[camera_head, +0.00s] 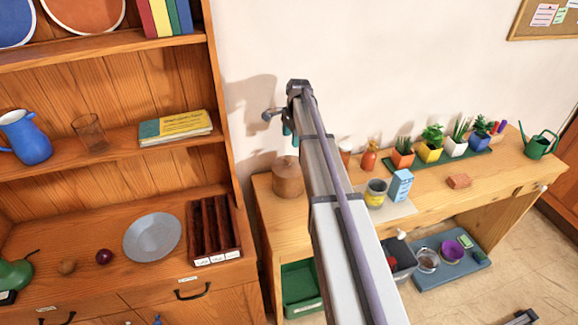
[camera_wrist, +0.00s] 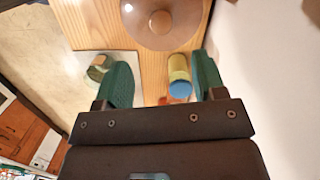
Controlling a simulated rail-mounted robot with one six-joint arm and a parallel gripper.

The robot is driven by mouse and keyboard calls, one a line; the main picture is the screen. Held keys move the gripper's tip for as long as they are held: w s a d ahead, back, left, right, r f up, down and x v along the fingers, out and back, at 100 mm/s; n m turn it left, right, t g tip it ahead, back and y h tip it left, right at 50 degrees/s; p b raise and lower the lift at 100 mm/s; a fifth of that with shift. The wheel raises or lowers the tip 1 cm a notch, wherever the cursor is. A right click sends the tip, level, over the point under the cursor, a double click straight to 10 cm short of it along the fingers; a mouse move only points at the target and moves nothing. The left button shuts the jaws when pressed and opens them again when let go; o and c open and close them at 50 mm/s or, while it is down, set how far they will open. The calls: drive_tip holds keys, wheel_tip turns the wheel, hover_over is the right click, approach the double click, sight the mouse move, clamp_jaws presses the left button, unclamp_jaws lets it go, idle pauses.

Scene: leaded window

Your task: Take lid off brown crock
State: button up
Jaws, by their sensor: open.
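The brown crock (camera_head: 287,180) stands at the left end of the wooden bench, with its lid on. In the wrist view the round lid (camera_wrist: 135,28) and its small knob (camera_wrist: 160,22) are at the top middle, cut by the frame's edge. My gripper (camera_head: 290,132) is above the crock in the head view, partly hidden by my arm. In the wrist view its two green fingers (camera_wrist: 163,60) are spread apart with nothing held. The lid lies beyond the fingertips, apart from them.
A grey tin with a yellow band (camera_head: 376,193) and a blue-and-white carton (camera_head: 400,186) stand right of the crock. An orange bottle (camera_head: 370,155) and several potted plants (camera_head: 432,142) are behind. A wooden hutch (camera_head: 222,110) rises at left. The wall is close behind the bench.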

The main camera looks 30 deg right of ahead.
sight(289, 158)
drive_tip(key=f+b, duration=0.2)
drive_tip(key=f, duration=0.1)
drive_tip(key=f+b, duration=0.2)
drive_tip(key=shift+a+f, duration=0.1)
drive_tip(key=shift+a, duration=0.3)
drive_tip(key=f+b, duration=0.5)
drive_tip(key=shift+w+a+f, duration=0.1)
drive_tip(key=shift+a, duration=0.2)
drive_tip(key=shift+r, duration=0.25)
drive_tip(key=c, duration=1.1)
